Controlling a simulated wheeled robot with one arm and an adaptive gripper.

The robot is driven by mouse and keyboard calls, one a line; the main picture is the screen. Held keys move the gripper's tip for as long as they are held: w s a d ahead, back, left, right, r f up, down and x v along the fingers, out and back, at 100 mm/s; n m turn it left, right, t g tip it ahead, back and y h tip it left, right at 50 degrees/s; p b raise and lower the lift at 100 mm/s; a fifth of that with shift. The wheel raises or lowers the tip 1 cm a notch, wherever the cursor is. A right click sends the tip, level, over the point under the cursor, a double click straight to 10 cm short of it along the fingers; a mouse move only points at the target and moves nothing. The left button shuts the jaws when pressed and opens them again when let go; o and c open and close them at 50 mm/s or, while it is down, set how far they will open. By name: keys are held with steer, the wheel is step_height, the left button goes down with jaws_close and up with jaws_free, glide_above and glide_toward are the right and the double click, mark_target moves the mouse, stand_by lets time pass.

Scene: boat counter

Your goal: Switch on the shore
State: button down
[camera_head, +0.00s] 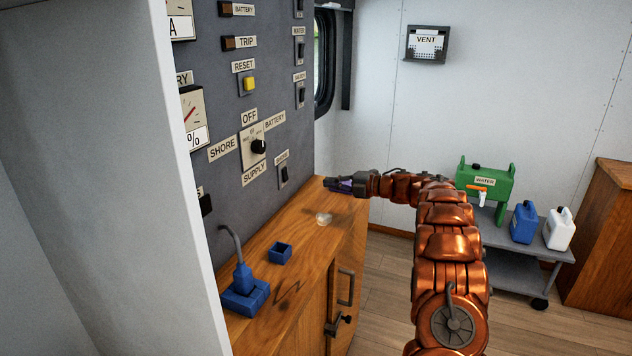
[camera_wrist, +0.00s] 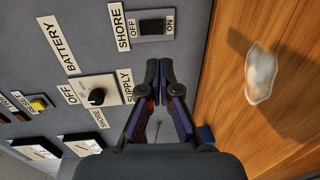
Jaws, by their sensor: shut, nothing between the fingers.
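The shore switch (camera_wrist: 152,27) is a black rocker between OFF and ON plates, with a SHORE label (camera_wrist: 118,27) beside it in the wrist view. It also shows low on the grey panel in the head view (camera_head: 284,174). I cannot tell which side of the rocker is pressed. My gripper (camera_head: 328,184) is shut and empty, above the wooden counter and to the right of the switch. In the wrist view its closed fingertips (camera_wrist: 159,69) appear just below the switch, apart from it in the picture. The rotary supply selector (camera_head: 258,147) has a black knob (camera_wrist: 97,97).
A translucent lump (camera_head: 323,218) lies on the counter (camera_head: 300,262). A small blue open box (camera_head: 279,252) and a blue plug in a socket block (camera_head: 245,293) stand nearer. A yellow reset button (camera_head: 249,84) is on the panel. A green water can (camera_head: 485,180) stands right.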

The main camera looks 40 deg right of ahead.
mark_target(287, 179)
steer(key=p+x, duration=0.4)
steer(key=x, duration=0.8)
steer(key=shift+w+a, duration=0.2)
steer(key=shift+w, duration=0.15)
